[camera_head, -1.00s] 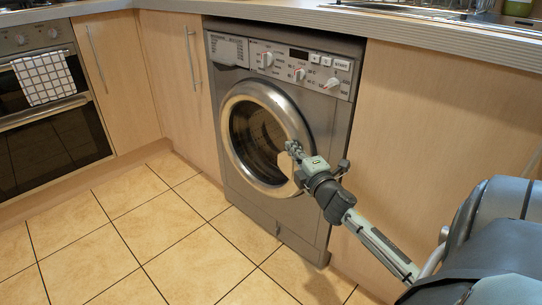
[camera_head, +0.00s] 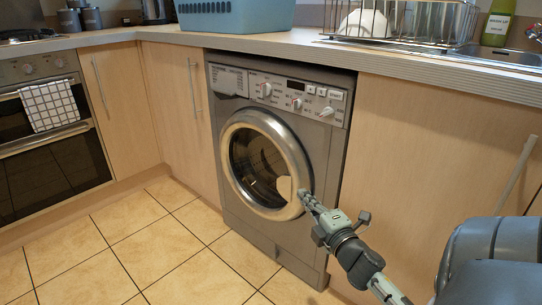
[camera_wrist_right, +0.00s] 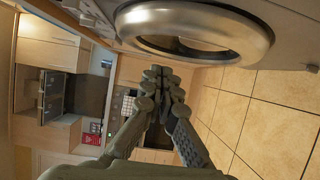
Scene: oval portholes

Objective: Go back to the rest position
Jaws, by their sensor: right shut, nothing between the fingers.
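My right gripper (camera_head: 303,196) is shut and empty. In the head view it appears over the lower right of the washing machine's round door (camera_head: 228,170); I cannot tell how far it is from the door. In the right wrist view, the closed fingertips (camera_wrist_right: 163,74) show just below the door's metal ring (camera_wrist_right: 250,40), with nothing between them. The door looks closed on the grey washing machine (camera_head: 240,222). My left gripper is in neither view.
The countertop (camera_head: 300,48) runs above the washing machine, with a blue basket (camera_head: 235,17) and a wire dish rack (camera_head: 400,22) on it. An oven (camera_head: 50,160) with a checked towel (camera_head: 49,105) stands at left. The tiled floor (camera_head: 150,245) is clear.

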